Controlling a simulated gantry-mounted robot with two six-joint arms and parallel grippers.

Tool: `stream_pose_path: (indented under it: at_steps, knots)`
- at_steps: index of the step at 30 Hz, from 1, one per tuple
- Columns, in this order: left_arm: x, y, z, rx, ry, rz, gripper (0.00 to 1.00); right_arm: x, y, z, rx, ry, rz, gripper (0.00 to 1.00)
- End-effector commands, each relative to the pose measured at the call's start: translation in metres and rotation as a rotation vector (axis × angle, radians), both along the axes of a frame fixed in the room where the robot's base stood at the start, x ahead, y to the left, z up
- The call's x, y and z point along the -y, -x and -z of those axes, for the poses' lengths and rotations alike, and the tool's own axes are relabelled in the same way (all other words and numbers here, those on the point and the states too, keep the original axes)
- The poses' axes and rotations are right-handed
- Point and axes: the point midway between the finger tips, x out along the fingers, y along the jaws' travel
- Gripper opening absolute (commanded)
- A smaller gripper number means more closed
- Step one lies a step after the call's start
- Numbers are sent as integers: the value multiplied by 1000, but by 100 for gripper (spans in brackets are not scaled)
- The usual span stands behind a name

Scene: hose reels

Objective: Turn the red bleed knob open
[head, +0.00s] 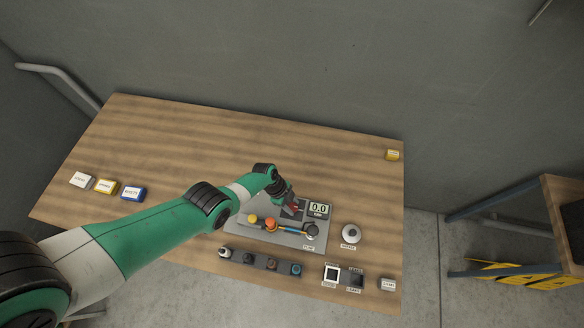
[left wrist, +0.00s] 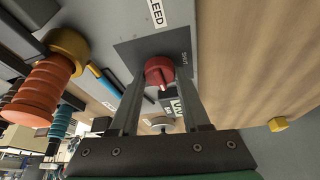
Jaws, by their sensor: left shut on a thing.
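The red bleed knob (left wrist: 158,71) sits on a dark plate of the grey panel (head: 246,230), between my left gripper's two fingers. My left gripper (head: 291,208) is shut on the knob, with a finger on each side. The word SHUT (left wrist: 184,59) is printed beside the knob, and a white label, partly cut off, reads "LEED" (left wrist: 157,13). The knob's pointer shows as a pale mark near its lower edge in the left wrist view; its exact angle is hard to tell. My right gripper is not in view.
A display reading 0.0 (head: 319,208) stands right of the gripper. A round gauge-like disc (head: 351,233) and a strip of fittings (head: 260,262) lie nearby. The back of the table (head: 240,135) is clear.

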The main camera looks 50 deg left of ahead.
Motion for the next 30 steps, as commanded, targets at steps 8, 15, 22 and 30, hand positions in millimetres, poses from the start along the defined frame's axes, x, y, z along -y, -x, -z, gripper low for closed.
stream_pose_path:
  at_steps: [8,15,22,30]
  knots:
    - [-1,1,1,1,-4,42,0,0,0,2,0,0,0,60]
    - [-1,1,0,0,-4,45,0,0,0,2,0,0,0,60]
    - [0,0,0,1,-3,44,70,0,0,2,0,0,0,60]
    - [0,0,0,1,-2,43,76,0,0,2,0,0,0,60]
